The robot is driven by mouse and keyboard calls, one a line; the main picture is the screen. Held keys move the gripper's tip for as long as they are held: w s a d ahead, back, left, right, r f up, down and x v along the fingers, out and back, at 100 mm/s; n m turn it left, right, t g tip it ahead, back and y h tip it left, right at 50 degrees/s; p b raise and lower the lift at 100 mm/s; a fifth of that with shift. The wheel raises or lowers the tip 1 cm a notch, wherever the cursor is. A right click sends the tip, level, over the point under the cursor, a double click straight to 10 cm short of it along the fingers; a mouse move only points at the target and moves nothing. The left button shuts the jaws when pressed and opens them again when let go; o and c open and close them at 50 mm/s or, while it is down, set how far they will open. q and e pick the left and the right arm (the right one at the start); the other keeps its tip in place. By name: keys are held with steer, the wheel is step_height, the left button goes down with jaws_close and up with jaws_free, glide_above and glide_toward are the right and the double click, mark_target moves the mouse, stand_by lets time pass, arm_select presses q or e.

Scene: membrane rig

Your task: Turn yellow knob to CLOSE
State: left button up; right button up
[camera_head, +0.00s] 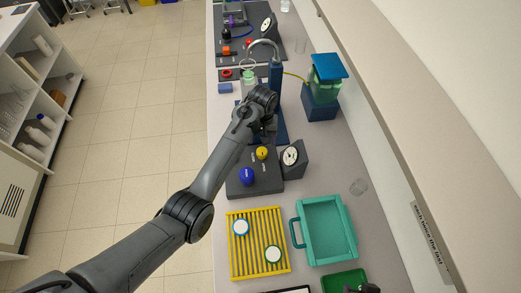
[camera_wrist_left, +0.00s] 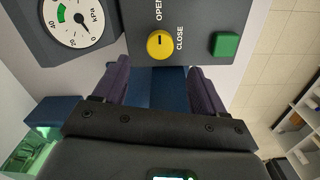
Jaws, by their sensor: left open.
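The yellow knob (camera_head: 262,152) sits on a dark grey panel (camera_head: 268,185). In the left wrist view the knob (camera_wrist_left: 160,44) has a short dark mark on its face, with the labels OPEN (camera_wrist_left: 158,10) and CLOSE (camera_wrist_left: 180,38) printed around it. I cannot tell surely which label the mark points to. My left gripper (camera_wrist_left: 160,82) is open and empty. Its two purple-grey fingers are spread, and the knob appears beyond their tips, between them in the picture and apart from them. In the head view the wrist hides most of the left gripper (camera_head: 265,132).
A kPa gauge (camera_head: 291,155) stands beside the panel, and a blue knob (camera_head: 246,176) is on its near part. A green square (camera_wrist_left: 225,44) lies past the CLOSE label. A yellow rack (camera_head: 258,262) and a teal tray (camera_head: 352,240) are nearer. A blue stand (camera_head: 275,80) rises behind.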

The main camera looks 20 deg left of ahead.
mark_target(262, 151)
arm_select(q)
step_height(262, 151, down, 9)
steer(key=shift+r, duration=0.2)
steer(key=shift+c, duration=0.3)
steer(key=c, duration=1)
